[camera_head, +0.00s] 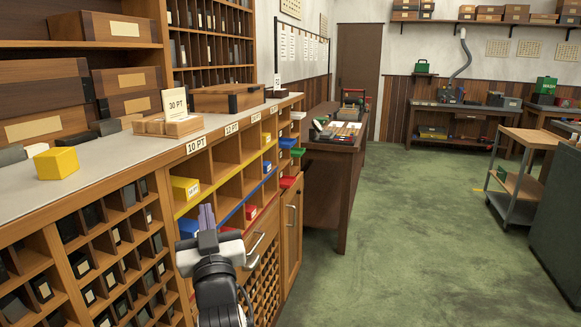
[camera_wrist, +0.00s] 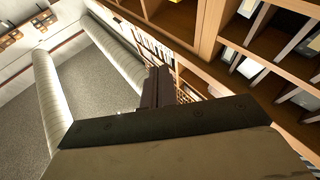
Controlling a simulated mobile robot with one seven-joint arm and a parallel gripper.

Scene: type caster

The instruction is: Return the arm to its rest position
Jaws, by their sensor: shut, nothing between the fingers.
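My gripper (camera_head: 207,217) shows in the lower middle of the head view, at the end of my dark and light arm. Its fingers are together and point up and away, with nothing held. It is in front of the wooden type cabinet's open compartments, close to the yellow and blue shelf edges. I cannot tell whether it touches the cabinet. In the wrist view the dark fingers (camera_wrist: 158,88) show past the wide gripper body, which hides the lower part of the picture.
The cabinet counter (camera_head: 110,180) holds a yellow block (camera_head: 57,163) and wooden boxes. A yellow box (camera_head: 185,188) sits in a compartment. A dark wooden bench (camera_head: 330,180) stands beyond the cabinet. A cart (camera_head: 520,185) stands at right. The green floor (camera_head: 410,235) between is clear.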

